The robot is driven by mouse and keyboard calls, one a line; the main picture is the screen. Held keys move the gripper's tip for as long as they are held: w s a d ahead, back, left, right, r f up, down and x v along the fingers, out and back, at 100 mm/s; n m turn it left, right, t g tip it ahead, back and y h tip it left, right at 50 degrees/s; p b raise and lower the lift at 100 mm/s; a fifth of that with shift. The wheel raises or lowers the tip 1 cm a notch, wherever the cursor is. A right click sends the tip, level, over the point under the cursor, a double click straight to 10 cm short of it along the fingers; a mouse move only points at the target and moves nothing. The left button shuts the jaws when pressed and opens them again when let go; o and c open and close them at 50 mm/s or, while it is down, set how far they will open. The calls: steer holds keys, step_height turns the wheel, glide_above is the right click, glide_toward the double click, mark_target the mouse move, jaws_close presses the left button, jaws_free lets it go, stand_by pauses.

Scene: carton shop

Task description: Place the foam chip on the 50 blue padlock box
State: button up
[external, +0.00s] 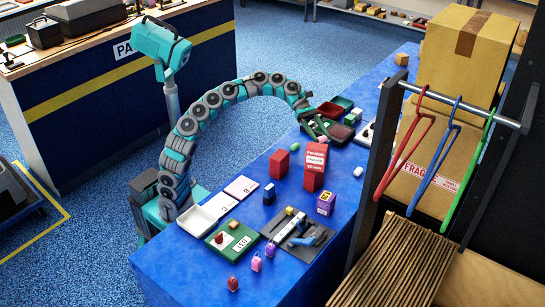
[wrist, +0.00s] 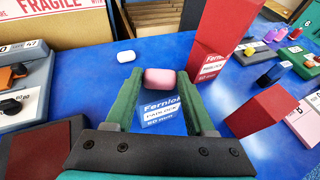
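A pink foam chip (wrist: 160,79) shows between my fingertips in the wrist view, at the top end of the blue padlock box (wrist: 160,116) labelled 50 mm. The chip appears to rest on the box, but their contact is not clearly visible. My gripper (wrist: 161,82) is open around the chip, with a small gap on each side. In the external view my gripper (external: 316,130) is over the far part of the blue table, with the pink chip (external: 322,139) just below it. The blue box is mostly hidden there behind the tall red box.
The tall red 60 mm box (external: 314,168) and a plain red box (external: 280,163) stand close by. A white chip (external: 358,171) lies on the table to the right. Trays (external: 331,109) sit behind my gripper. A hanger rail (external: 462,103) stands at the right.

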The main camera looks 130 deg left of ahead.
steer(key=o, duration=0.4)
steer(key=shift+r, duration=0.2)
steer(key=v, duration=1.2)
steer(key=shift+p, duration=0.35)
